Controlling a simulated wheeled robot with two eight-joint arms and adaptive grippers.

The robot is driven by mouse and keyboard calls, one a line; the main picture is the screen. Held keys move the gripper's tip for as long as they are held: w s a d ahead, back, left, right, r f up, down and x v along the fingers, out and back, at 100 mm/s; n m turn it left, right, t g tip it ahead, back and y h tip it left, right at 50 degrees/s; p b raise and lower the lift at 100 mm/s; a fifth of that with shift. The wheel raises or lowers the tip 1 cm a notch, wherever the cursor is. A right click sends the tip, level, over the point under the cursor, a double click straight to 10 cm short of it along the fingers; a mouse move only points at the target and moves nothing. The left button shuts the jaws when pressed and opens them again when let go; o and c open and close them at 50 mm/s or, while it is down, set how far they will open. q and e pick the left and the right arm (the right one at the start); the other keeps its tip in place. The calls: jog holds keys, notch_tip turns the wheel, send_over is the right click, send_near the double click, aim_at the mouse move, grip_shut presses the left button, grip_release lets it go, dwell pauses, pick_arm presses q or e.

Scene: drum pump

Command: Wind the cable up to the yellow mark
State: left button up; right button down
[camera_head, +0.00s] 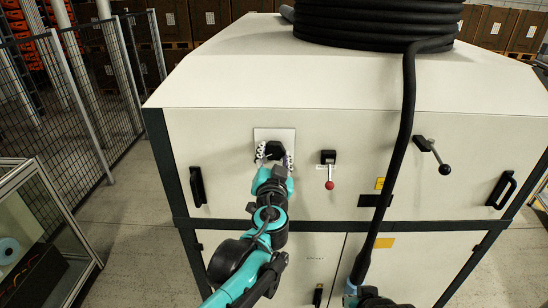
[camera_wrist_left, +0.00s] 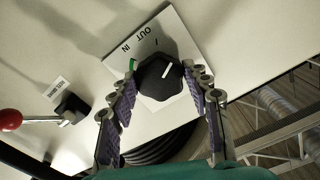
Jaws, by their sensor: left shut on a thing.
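My left gripper (camera_head: 272,158) is shut on a black faceted knob (camera_wrist_left: 158,80) on a white plate (camera_head: 283,133) at the left of the cabinet front. In the left wrist view its purple-padded fingers (camera_wrist_left: 165,84) flank the knob. The knob has a white pointer line; the plate reads IN and OUT and has a green mark. A thick black cable (camera_head: 404,120) runs from the coil (camera_head: 370,25) on the cabinet top, down over the front. Yellow patches (camera_head: 384,242) show beside the cable. My right gripper, around the cable's lower end, is mostly cut off, its fingers unclear.
A red-ball lever (camera_head: 329,172) stands right of the knob; it also shows in the wrist view (camera_wrist_left: 30,119). A black lever (camera_head: 432,155) is further right. Handles (camera_head: 197,187) stick out at both sides. A mesh fence (camera_head: 85,90) and glass case (camera_head: 35,230) stand left.

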pick_arm(q)
jog(key=m+b, duration=0.1)
jog(key=m, duration=0.4)
jog(key=shift+m, duration=0.3)
jog(key=m+b, duration=0.1)
jog(key=m, duration=1)
jog(key=shift+m+b, duration=0.3)
jog(key=shift+m, duration=0.1)
jog(key=m, duration=0.6)
jog(key=shift+b, duration=0.3)
jog(key=m, duration=0.5)
jog(key=shift+m, duration=0.3)
jog(key=m, duration=0.6)
jog(key=shift+b, duration=0.35)
jog(key=m, duration=0.5)
jog(key=shift+m, duration=0.4)
jog(key=m, duration=0.5)
jog(key=shift+m, duration=0.3)
